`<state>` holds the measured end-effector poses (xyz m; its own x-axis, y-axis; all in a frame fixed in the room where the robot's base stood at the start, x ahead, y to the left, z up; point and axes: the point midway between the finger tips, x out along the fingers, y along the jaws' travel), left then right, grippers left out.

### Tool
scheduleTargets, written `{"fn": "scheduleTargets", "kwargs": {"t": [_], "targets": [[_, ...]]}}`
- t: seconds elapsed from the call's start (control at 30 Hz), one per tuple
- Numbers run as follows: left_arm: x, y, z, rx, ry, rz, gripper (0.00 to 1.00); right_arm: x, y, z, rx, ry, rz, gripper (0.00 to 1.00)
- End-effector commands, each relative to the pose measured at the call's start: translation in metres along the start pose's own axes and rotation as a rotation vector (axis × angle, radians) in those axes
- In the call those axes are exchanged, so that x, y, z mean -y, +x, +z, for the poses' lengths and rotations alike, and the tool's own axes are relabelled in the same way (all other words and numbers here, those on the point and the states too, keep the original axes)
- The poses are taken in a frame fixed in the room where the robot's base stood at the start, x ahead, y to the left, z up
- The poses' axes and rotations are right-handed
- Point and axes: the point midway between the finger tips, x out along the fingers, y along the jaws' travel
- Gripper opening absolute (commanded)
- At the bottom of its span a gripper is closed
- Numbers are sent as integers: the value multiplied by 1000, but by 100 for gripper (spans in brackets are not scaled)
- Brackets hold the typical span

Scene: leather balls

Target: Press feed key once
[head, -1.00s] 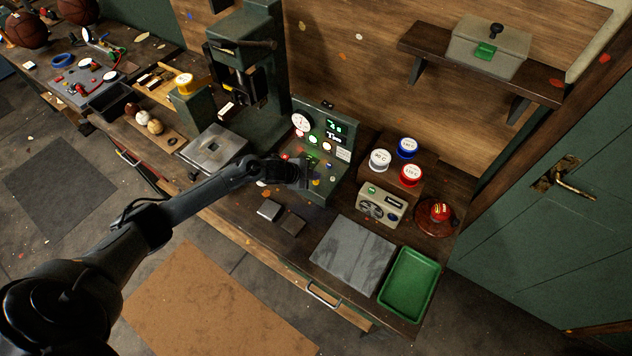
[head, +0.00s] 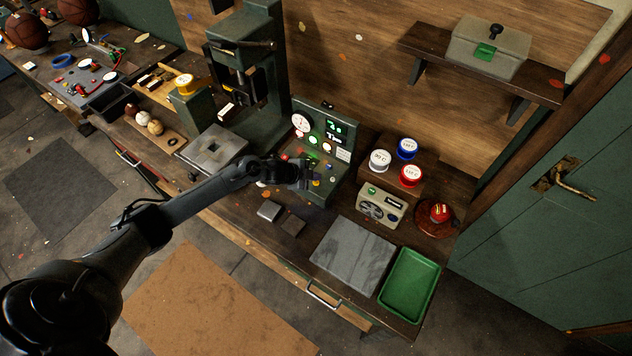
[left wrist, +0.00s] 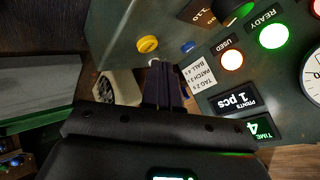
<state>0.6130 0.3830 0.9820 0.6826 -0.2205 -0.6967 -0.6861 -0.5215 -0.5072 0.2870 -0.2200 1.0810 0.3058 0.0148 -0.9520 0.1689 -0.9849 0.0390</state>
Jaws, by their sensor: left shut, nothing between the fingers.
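The green control panel (head: 325,150) stands at the back of the bench, with a dial, lit lamps and displays. In the left wrist view its sloped face (left wrist: 215,70) carries a yellow button (left wrist: 148,44), a blue button (left wrist: 188,46), and labels for tag, patch and ball. I cannot read a feed label on any key. My left gripper (head: 316,178) is over the panel's lower front; in the left wrist view its fingers (left wrist: 160,70) are shut and empty, with tips close to the yellow and blue buttons. I cannot tell whether they touch anything. My right gripper is out of view.
A green press (head: 262,110) stands left of the panel. Right of it are a cream device (head: 381,207) and blue, white and red tins (head: 407,148). A grey slab (head: 352,255) and green tray (head: 409,284) lie in front. Two small dark blocks lie near the arm.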

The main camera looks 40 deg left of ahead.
Motion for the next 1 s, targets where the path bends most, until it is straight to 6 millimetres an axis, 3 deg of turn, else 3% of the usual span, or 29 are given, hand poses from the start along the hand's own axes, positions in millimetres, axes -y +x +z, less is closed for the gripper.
{"fn": "scheduleTargets", "kwargs": {"t": [1.0], "targets": [[-4,6,4,0,0,0,0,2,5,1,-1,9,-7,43]]}}
